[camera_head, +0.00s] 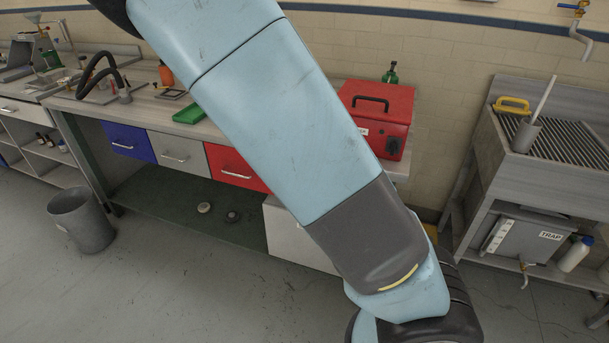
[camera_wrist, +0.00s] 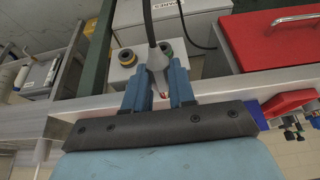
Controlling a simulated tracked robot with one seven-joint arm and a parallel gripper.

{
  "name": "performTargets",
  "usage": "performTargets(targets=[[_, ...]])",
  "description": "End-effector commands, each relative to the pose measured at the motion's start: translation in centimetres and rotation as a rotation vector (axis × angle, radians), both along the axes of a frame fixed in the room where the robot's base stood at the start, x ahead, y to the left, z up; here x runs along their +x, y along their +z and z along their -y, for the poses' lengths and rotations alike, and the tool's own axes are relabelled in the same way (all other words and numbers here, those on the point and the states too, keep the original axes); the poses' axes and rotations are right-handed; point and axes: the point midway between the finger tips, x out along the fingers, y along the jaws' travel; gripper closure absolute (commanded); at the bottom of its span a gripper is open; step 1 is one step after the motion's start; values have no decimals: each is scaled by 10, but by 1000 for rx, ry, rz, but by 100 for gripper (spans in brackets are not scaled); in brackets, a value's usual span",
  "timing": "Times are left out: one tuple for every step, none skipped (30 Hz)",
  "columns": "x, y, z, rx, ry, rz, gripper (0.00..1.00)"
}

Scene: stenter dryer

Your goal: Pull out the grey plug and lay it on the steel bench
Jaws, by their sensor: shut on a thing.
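In the wrist view my gripper (camera_wrist: 160,88) has its two blue fingers closed around the grey plug (camera_wrist: 156,60). A black cable runs from the plug towards the top of the picture. I cannot tell whether the plug still sits in a socket. In the head view my arm hides my gripper and the plug. A long grey-topped bench (camera_head: 145,105) runs along the wall, and a steel stand with a ribbed top (camera_head: 570,140) is at the right.
A red case (camera_head: 378,110) stands on the long bench, with a green tray (camera_head: 188,114) to its left. A grey bin (camera_head: 82,220) stands on the floor at left. A yellow-handled item and a grey cup (camera_head: 526,135) occupy the ribbed top. Open floor lies at front left.

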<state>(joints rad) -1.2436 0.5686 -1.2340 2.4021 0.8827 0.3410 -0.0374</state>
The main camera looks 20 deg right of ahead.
Motion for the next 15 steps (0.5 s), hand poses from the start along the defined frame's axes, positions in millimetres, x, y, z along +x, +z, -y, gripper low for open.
performTargets(targets=[[0,3,0,-1,0,1,100],[0,5,0,0,-1,2,100],[0,7,-1,1,0,1,100],[0,9,-1,1,2,1,100],[0,10,-1,1,2,2,100],[1,13,0,0,1,1,100],[1,14,-1,1,1,2,100],[1,16,-1,1,1,2,100],[1,18,-1,1,1,1,100],[0,20,-1,1,2,1,100],[0,22,-1,0,1,0,100],[0,24,-1,0,1,0,100],[0,25,0,0,0,1,100],[0,27,0,0,0,1,100],[0,29,0,1,0,1,100]])
